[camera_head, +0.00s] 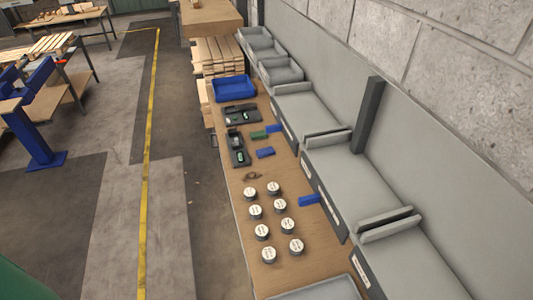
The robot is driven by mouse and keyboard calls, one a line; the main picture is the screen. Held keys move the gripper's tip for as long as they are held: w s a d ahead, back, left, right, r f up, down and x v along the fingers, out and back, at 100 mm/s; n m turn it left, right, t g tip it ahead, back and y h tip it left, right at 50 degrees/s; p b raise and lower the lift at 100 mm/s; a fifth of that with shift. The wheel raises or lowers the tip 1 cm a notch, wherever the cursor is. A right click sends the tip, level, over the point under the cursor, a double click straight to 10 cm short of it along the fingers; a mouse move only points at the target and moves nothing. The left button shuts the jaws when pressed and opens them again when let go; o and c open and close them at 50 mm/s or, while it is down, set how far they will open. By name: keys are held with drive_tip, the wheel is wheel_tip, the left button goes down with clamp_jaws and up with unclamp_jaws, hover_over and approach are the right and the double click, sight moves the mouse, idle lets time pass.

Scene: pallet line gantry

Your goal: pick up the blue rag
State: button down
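A small flat blue piece (265,152), which looks like a folded rag, lies on the wooden bench top (235,190) near its right side. Two other small blue pieces lie along the bench's right edge: one farther back (273,128) and one nearer (309,200). They are too small for me to tell for sure which is cloth. My gripper is not in view.
Several white-topped round tins (274,188) stand on the near bench. A green piece (258,135), dark devices (238,150) and a blue bin (233,88) are farther back. Grey bins (345,178) line the right side. The floor left of the bench is clear.

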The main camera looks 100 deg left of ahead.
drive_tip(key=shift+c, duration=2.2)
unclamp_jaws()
